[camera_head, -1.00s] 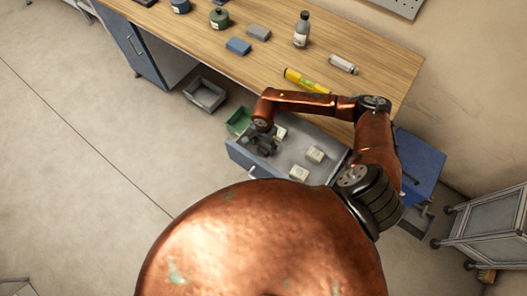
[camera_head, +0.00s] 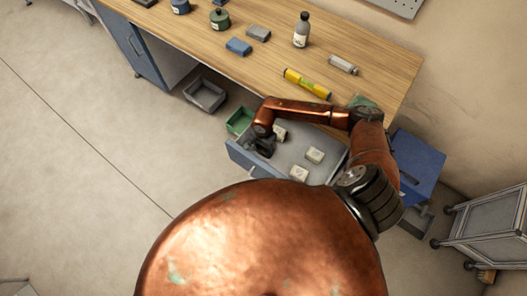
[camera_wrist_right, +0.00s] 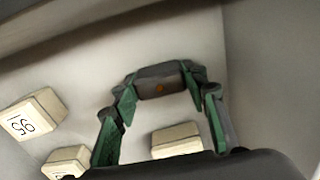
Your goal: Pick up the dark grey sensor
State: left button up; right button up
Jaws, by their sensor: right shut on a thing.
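In the head view my right gripper (camera_head: 262,146) is at the left part of the open drawer (camera_head: 285,158); the sensor cannot be made out there. I cannot tell whether the sensor still touches the drawer floor. My left gripper is not in view.
Cream blocks (camera_head: 314,155) lie in the drawer; they also show in the right wrist view (camera_wrist_right: 177,140), one close to a finger. Drawer walls surround the gripper. A green bin (camera_head: 239,121) stands beside the drawer. The wooden bench (camera_head: 340,35) holds a yellow tube (camera_head: 307,84) and bottle (camera_head: 301,30).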

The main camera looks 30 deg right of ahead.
jog(key=c, duration=0.5)
